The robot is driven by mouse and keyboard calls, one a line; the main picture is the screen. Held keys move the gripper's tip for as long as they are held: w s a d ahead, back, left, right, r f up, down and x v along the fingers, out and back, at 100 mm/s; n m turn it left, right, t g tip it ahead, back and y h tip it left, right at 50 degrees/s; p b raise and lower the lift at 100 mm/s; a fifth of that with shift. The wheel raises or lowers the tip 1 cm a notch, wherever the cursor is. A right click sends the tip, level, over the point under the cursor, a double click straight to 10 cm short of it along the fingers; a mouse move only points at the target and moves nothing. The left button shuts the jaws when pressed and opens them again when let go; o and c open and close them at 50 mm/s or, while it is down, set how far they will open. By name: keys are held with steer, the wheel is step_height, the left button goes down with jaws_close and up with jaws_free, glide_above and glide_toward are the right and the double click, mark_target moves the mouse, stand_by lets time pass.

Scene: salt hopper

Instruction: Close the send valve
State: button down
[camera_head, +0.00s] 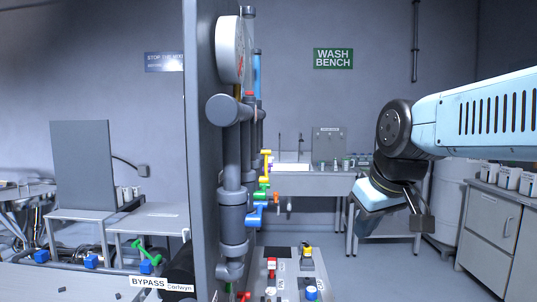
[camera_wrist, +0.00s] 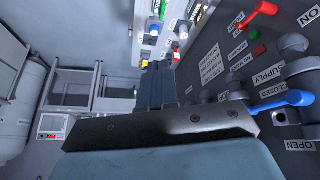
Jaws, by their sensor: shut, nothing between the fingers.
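No label reading SEND can be made out, so I cannot tell which handle is the send valve. In the wrist view a blue lever (camera_wrist: 285,102) on the dark panel points left, near labels CLOSED, OPEN and SUPPLY. A red lever (camera_wrist: 257,14) sits further up by an ON label. In the head view a blue handle (camera_head: 256,217), a green handle (camera_head: 262,191) and a yellow handle (camera_head: 266,164) stick out right of the pipe column. My gripper (camera_head: 422,224) hangs right of them, well apart. Its fingers (camera_wrist: 158,84) are together and empty.
The grey panel (camera_head: 203,150) with its gauge (camera_head: 230,50) and pipes stands left of my arm. A low control box (camera_head: 290,285) with coloured knobs is at its foot. A wash bench (camera_head: 310,182) is behind, cabinets (camera_head: 495,220) at right. Open space surrounds my gripper.

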steer(key=w+a+r+n+y, duration=0.2)
steer(key=w+a+r+n, duration=0.3)
steer(key=w+r+n, duration=0.2)
steer(key=w+a+r+n+y, duration=0.2)
steer(key=w+a+r+n, duration=0.4)
steer(key=w+r, duration=0.5)
steer(key=w+n, duration=0.1)
steer(key=w, duration=0.1)
steer(key=shift+w, duration=0.3)
steer(key=w+a+f, duration=0.4)
steer(key=w+f, duration=0.4)
steer(key=shift+w+a, duration=0.15)
steer(key=shift+a, duration=0.05)
steer(key=shift+w+r+g, duration=0.15)
steer(key=shift+g, duration=0.25)
